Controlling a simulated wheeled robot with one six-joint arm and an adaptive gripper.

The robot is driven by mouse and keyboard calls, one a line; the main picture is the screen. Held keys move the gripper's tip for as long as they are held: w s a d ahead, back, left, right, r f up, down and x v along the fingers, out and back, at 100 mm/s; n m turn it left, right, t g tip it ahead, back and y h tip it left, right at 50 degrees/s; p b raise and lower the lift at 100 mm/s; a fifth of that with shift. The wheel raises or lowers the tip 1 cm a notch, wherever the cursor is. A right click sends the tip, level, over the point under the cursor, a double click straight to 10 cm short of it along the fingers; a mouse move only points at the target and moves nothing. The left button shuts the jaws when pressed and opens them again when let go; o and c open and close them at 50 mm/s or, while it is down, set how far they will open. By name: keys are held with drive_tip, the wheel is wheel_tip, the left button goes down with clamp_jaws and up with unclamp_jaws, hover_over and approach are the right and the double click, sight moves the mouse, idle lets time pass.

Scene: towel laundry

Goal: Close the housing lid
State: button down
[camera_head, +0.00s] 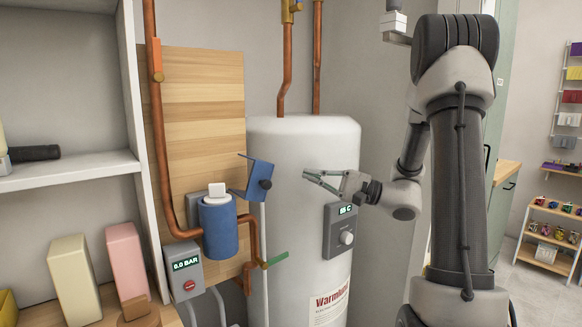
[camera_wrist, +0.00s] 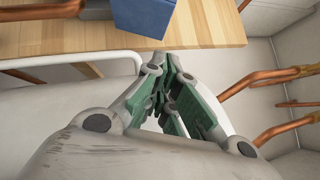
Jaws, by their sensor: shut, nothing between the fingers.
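The housing is a blue cylinder (camera_head: 220,228) on the pipework in front of the wooden panel, with a white piece (camera_head: 217,190) standing in its top. The blue lid (camera_head: 258,176) stands open and tilted at the right of the housing, with a dark knob on it. In the wrist view a blue part (camera_wrist: 142,16) shows at the top edge, likely the lid. My gripper (camera_head: 306,174) is to the right of the lid, apart from it, in front of the white tank. Its green-padded fingers (camera_wrist: 172,92) are shut and empty.
The white tank (camera_head: 300,140) stands behind my gripper, with a grey temperature control box (camera_head: 340,230) below it. A pressure gauge box (camera_head: 186,275) is below the housing. A shelf (camera_head: 70,170) stands at the left.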

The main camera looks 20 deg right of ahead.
drive_tip(key=x, duration=1)
drive_tip(key=shift+s, duration=0.1)
drive_tip(key=shift+a, duration=0.1)
